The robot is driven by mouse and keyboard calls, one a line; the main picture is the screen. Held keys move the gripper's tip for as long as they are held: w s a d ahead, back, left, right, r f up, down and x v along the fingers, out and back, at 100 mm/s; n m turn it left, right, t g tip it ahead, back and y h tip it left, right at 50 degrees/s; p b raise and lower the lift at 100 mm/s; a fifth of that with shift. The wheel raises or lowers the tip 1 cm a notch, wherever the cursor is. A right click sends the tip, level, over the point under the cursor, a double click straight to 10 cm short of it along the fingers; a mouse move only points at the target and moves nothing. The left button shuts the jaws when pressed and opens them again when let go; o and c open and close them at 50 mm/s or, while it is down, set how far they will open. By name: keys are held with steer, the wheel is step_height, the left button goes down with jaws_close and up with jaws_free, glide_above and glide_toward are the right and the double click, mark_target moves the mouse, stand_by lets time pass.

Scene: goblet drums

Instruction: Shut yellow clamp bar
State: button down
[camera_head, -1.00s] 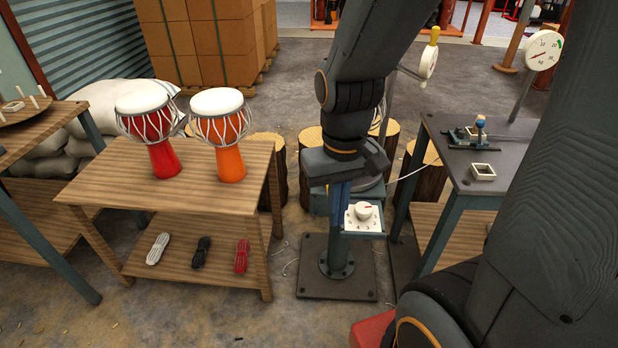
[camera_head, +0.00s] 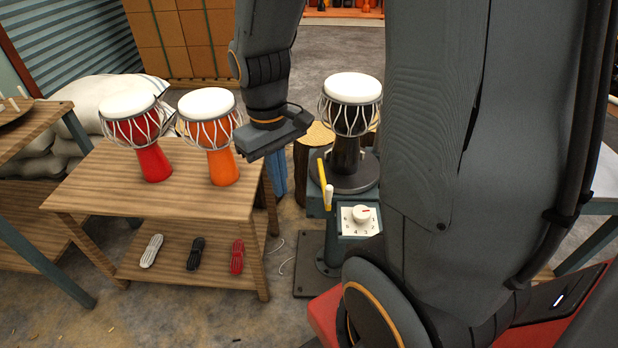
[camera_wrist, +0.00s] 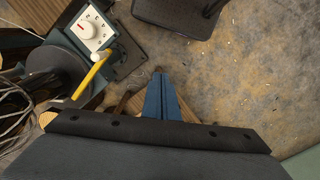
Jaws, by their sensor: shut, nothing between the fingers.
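The yellow clamp bar (camera_head: 322,172) shows in the head view at the left side of the teal stand (camera_head: 352,249), with a white end (camera_head: 329,197) near the white dial. It also shows in the wrist view (camera_wrist: 90,75), slanting beside the dial box. A black goblet drum (camera_head: 347,150) stands upright on the round plate of the stand. My gripper (camera_head: 278,190) is shut and empty, pointing down left of the stand and apart from the bar. In the wrist view its blue fingers (camera_wrist: 160,80) lie right of the bar. How far the bar is swung is hard to tell.
A wooden table (camera_head: 110,185) with a red drum (camera_head: 145,140) and an orange drum (camera_head: 215,140) stands at left, close to my gripper. Rope bundles (camera_head: 195,253) lie on its shelf. A white dial (camera_head: 361,217) fronts the stand. My arm covers much of the right side.

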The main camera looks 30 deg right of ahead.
steer(key=w+d+n+g+h+p, duration=0.1)
steer(key=w+d+n+g+p, duration=0.1)
steer(key=w+d+n+p, duration=0.55)
steer(key=s+d+f+m, duration=0.1)
steer(key=d+f, duration=0.1)
steer(key=f, duration=0.3)
steer(key=s+d+f+m+p, duration=0.1)
steer(key=d+f, duration=0.2)
steer(key=f, duration=0.1)
steer(key=shift+s+f, duration=0.35)
steer(key=shift+f, duration=0.05)
steer(key=shift+d, duration=0.25)
